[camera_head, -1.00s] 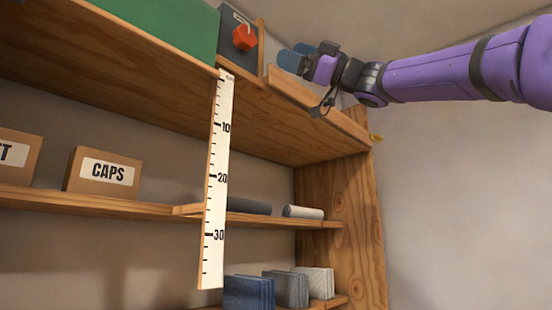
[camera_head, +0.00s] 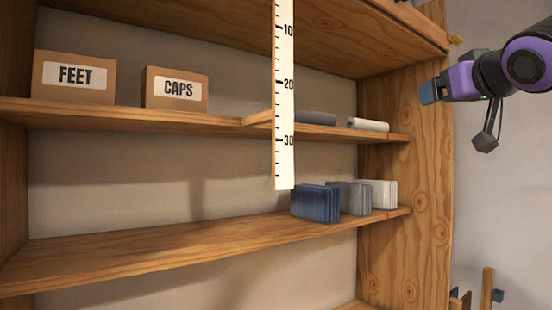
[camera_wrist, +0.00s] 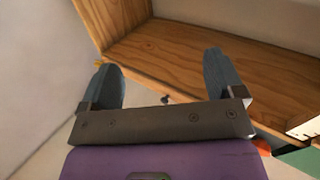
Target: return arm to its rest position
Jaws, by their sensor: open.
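My gripper (camera_head: 432,92) is at the upper right in the head view, in front of the wooden shelf unit's right side panel (camera_head: 405,200). Its blue fingertips point left, and my purple arm comes in from the right edge. In the wrist view my gripper (camera_wrist: 165,85) shows two blue-grey fingers spread wide apart with nothing between them. Beyond the fingers is bare wood of the shelf unit.
A ruler board (camera_head: 284,110) hangs down in front of the shelves. Boxes labelled FEET (camera_head: 74,78) and CAPS (camera_head: 176,90) stand on the upper visible shelf. Blue folded cloths (camera_head: 316,204) sit on a lower shelf.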

